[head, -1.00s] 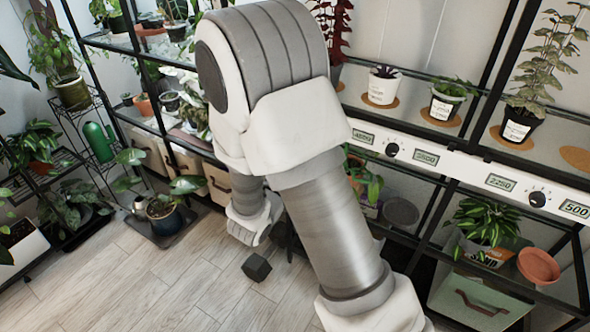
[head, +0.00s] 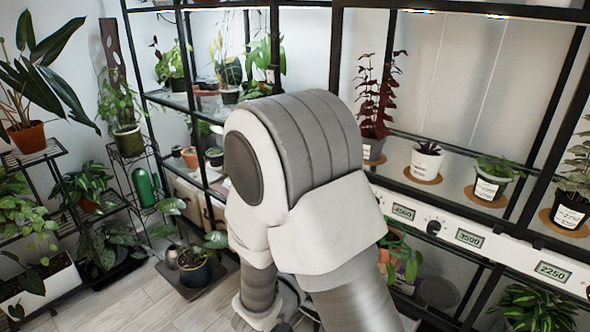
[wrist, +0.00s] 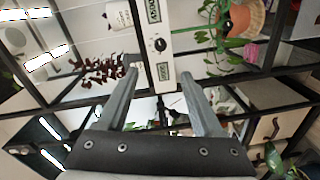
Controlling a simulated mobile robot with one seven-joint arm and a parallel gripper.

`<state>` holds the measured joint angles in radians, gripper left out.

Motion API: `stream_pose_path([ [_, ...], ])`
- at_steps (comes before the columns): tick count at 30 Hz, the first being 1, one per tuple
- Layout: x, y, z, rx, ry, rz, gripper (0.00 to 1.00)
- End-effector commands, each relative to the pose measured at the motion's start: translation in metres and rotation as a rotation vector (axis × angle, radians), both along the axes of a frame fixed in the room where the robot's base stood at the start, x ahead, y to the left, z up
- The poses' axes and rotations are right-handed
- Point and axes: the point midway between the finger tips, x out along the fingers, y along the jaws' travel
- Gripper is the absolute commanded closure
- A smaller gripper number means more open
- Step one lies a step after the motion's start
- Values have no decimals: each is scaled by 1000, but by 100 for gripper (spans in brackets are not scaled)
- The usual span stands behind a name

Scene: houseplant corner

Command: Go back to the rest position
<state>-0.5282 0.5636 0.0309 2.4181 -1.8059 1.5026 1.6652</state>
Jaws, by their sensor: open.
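My gripper (wrist: 158,88) shows in the wrist view with its two grey fingers well apart and nothing between them. It is open and empty, and it faces the shelf rack with a white control strip (wrist: 158,45) beyond the fingertips. In the head view my own arm fills the middle and hides part of the rack. The gripper itself is hidden behind the arm there.
A black metal rack (head: 335,60) with potted plants stands close behind the arm. A red-leaved plant (head: 376,100) and a white pot (head: 425,162) are on its shelf. Some wooden floor (head: 140,300) is bare at lower left.

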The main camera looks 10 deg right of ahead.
Motion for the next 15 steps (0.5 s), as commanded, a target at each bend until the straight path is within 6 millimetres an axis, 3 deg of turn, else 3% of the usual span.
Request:
stream_pose_path([
  [5, -17, -31, 19, 21, 39, -138, 32],
  [9, -49, -68, 38, 83, 124, -325, 32],
  [15, -103, -101, 49, 255, 266, -533, 32],
])
